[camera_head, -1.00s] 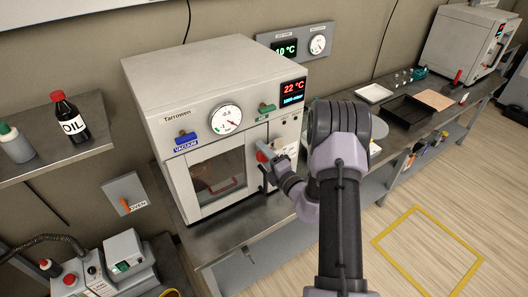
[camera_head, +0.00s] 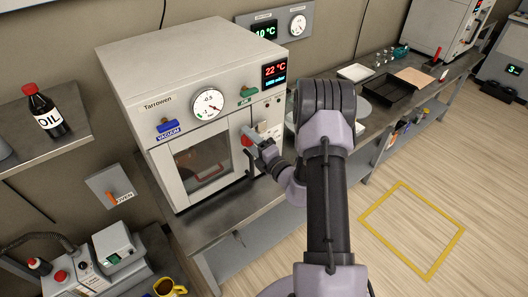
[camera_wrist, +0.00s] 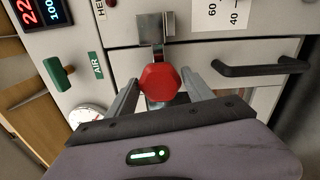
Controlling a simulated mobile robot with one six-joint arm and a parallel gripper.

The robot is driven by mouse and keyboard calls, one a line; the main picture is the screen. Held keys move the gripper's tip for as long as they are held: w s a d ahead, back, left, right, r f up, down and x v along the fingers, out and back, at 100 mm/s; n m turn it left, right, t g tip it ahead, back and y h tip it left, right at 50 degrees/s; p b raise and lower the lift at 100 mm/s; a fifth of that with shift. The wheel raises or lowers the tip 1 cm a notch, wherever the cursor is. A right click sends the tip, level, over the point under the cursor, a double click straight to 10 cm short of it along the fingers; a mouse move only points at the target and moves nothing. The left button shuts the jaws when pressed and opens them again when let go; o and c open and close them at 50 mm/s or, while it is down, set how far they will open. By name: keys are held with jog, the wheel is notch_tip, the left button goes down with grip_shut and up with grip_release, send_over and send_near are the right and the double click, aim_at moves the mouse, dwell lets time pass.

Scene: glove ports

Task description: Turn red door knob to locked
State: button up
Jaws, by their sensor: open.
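The red door knob (camera_wrist: 160,82) is a faceted red knob on the front of the white Tarrowen vacuum oven (camera_head: 190,80). In the head view the knob (camera_head: 246,139) shows only in part behind my gripper. My gripper (camera_wrist: 160,92) is open, with one finger on each side of the knob in the wrist view. I cannot tell whether either finger touches it. A metal latch plate (camera_wrist: 155,27) sits right by the knob. The oven door (camera_head: 203,164) with its window looks closed. A black bar handle (camera_wrist: 262,67) is beside the knob.
A green AIR valve (camera_wrist: 63,76) and a blue VACUUM valve (camera_head: 165,125) sit on the oven front around a dial gauge (camera_head: 207,104). A shelf with an oil bottle (camera_head: 46,112) is at left. A black tray (camera_head: 388,88) stands on the bench at right. The floor at right is clear.

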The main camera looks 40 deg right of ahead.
jog(key=s, duration=1.6)
jog(key=shift+d, duration=0.3)
jog(key=shift+f, duration=0.1)
